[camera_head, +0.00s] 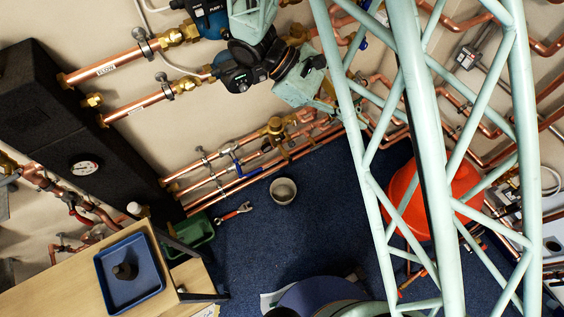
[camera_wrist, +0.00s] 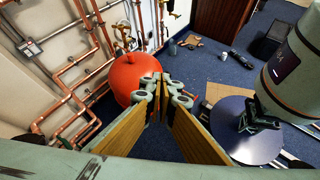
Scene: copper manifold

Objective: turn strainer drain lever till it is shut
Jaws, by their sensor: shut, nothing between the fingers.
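A valve with a blue lever (camera_head: 236,158) sits on the lower copper pipes in the head view. A brass fitting (camera_head: 275,128) is to its right on the same pipe run. I cannot tell for sure which part is the strainer drain lever. My gripper (camera_wrist: 163,90) is shut and empty in the wrist view, in front of a red vessel (camera_wrist: 132,78). It touches no lever that I can see. In the head view the gripper's fingertips cannot be made out among the arm and pipes.
A grey bucket (camera_head: 283,191), a red wrench (camera_head: 233,212) and a green crate (camera_head: 196,232) are on the blue floor. A wooden bench (camera_head: 60,290) carries a blue tray (camera_head: 103,262). The red vessel (camera_head: 436,198) stands behind a mint truss.

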